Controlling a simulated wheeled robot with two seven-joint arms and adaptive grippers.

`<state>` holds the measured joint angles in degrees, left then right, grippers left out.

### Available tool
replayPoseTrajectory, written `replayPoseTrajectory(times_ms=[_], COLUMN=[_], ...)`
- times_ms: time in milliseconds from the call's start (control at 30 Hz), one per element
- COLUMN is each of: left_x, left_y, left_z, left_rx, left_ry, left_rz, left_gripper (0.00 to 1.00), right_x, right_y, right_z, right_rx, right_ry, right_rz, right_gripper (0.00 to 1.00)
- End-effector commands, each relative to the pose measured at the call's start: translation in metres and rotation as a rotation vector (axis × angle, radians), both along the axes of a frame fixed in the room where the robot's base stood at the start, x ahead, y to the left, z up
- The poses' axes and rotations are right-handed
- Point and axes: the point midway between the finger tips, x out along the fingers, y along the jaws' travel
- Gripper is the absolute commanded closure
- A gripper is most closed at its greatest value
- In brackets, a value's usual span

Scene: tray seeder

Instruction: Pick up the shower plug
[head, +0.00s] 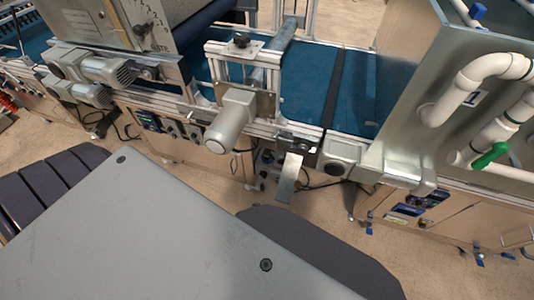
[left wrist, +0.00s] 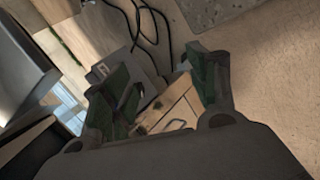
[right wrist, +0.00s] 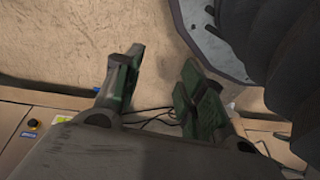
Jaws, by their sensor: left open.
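I cannot make out a shower plug for certain in any view. In the left wrist view my left gripper (left wrist: 158,72) is open, its two green-padded fingers apart. Behind and between the fingers show a grey block (left wrist: 132,58), black cables (left wrist: 150,20) and a pale wooden-looking panel (left wrist: 172,105). I see nothing held between the fingers. In the right wrist view my right gripper (right wrist: 161,58) is open and empty, above pale floor. Neither gripper's fingers can be made out in the head view.
The blue conveyor belt (head: 305,88) runs across the head view, with a grey motor (head: 231,122) jutting forward. At the right is a metal housing (head: 410,60) with white pipes (head: 495,68) and a green valve handle (head: 490,155). Thin cables hang beneath the machine.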

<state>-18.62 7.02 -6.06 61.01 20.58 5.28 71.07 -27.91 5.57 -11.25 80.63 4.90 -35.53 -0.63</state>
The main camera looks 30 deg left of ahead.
Motion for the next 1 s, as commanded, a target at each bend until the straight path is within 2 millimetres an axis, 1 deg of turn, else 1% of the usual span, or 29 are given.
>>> replayPoseTrajectory(times_ms=[33, 400, 700, 1000], left_x=[0.006, 0.049, 0.078, 0.104], left_y=[0.002, 0.014, 0.026, 0.038], left_z=[-0.004, 0.003, 0.012, 0.022], left_rx=[-0.026, -0.249, -0.446, -0.653], left_ry=[-0.019, -0.155, -0.268, -0.377], left_rz=[0.029, 0.240, 0.391, 0.523], left_gripper=[0.41, 0.41, 0.41, 0.41], right_x=[0.004, 0.027, 0.043, 0.055], right_y=[0.002, 0.014, 0.023, 0.031], right_z=[-0.004, 0.002, 0.009, 0.019], right_rx=[0.004, 0.034, 0.058, 0.083], right_ry=[-0.005, -0.039, -0.066, -0.092], right_rz=[0.000, -0.001, 0.001, 0.005], right_gripper=[0.60, 0.60, 0.60, 0.60])
